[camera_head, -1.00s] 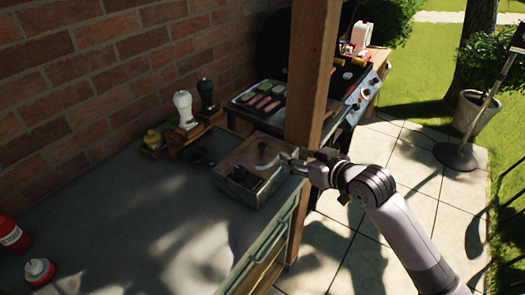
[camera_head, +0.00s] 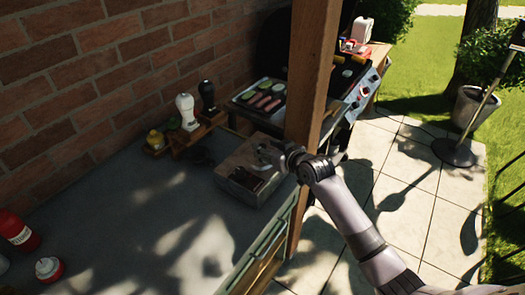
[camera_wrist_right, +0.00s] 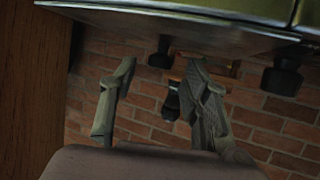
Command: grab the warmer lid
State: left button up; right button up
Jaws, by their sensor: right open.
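The warmer is a grey metal box with a flat lid (camera_head: 243,158) on the far right corner of the counter, beside the wooden post. My right gripper (camera_head: 270,155) is just over the right part of the lid, with its arm coming from the lower right. In the right wrist view the gripper (camera_wrist_right: 163,68) has its two fingers apart, with nothing seen held between them. A broad metal surface crosses the top of that view near the fingertips; I cannot tell whether it is the lid. The lid's handle is not clear behind the gripper. My left gripper is out of view.
A wooden post (camera_head: 307,95) stands close beside the warmer and my right arm. White (camera_head: 187,112) and black (camera_head: 208,97) shakers stand in a rack by the brick wall. A grill (camera_head: 262,98) is behind. Red bottles are at lower left; mid-counter is clear.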

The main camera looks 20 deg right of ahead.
jog(key=shift+x, duration=0.9)
jog(key=shift+s, duration=0.1)
jog(key=shift+c, duration=0.5)
grip_shut()
